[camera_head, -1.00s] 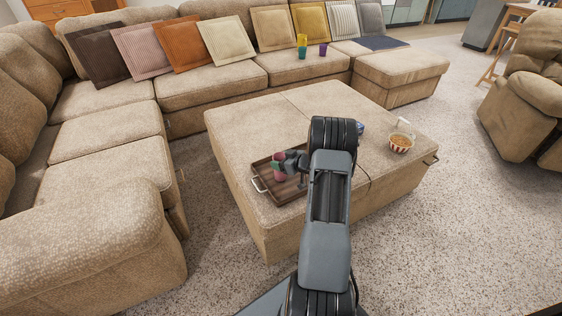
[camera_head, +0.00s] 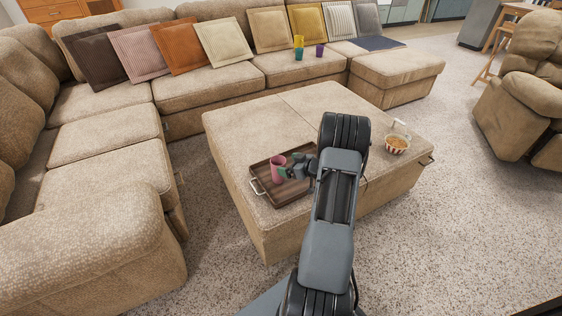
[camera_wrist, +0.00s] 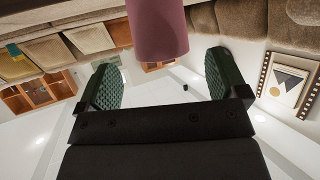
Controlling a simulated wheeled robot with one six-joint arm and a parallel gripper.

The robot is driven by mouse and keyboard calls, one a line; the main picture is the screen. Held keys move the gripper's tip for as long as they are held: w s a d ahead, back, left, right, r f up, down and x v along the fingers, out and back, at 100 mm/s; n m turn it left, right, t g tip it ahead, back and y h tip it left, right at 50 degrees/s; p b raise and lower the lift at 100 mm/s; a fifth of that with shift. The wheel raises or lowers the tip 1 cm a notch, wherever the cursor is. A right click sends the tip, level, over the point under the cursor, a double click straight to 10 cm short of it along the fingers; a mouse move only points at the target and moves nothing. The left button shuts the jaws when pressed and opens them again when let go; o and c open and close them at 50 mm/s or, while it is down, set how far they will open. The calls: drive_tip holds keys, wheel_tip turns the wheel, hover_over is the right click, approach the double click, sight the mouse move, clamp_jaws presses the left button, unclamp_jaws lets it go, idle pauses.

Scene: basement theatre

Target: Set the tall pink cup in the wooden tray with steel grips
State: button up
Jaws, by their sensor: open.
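The tall pink cup (camera_head: 277,169) stands upright in the left part of the wooden tray (camera_head: 284,199), which lies on the ottoman and has steel grips. My gripper (camera_head: 287,172) is just to the right of the cup, low over the tray, with its jaws pointing at the cup. The wrist view shows the two green-padded fingers spread wide and empty (camera_wrist: 161,72). In that view the cup (camera_wrist: 157,28) is ahead of the fingertips, centred between them and apparently clear of both. My arm hides the tray's right end.
The beige ottoman (camera_head: 240,128) has free room behind the tray. A striped bowl of food (camera_head: 396,144) stands on its right side. An armchair (camera_head: 520,110) is at right.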

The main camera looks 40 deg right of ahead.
drive_tip(key=p+v, duration=0.2)
drive_tip(key=v, duration=0.4)
drive_tip(key=w+a+r+m+g+h, duration=0.1)
drive_tip(key=w+a+r+h, duration=0.15)
drive_tip(key=r, duration=0.25)
drive_tip(key=w+a+r+g+h, duration=0.1)
drive_tip(key=w+r+h, duration=0.2)
drive_tip(key=r, duration=0.2)
drive_tip(key=s+a+r+m+g+h, duration=0.2)
drive_tip(key=a+r, duration=0.3)
drive_tip(key=a, duration=0.1)
drive_tip(key=s+a+r+g+y, duration=0.1)
drive_tip(key=s+a+g, duration=0.2)
drive_tip(key=s+a, duration=0.6)
drive_tip(key=s+a+r+g+y, duration=0.1)
drive_tip(key=s+a+g+y, duration=0.1)
drive_tip(key=s+a, duration=0.7)
drive_tip(key=a+g, duration=0.1)
drive_tip(key=a, duration=0.1)
drive_tip(key=shift+s+a+r, duration=0.2)
drive_tip(key=shift+a+r, duration=0.1)
drive_tip(key=shift+r+y, duration=0.1)
drive_tip(key=shift+y, duration=0.15)
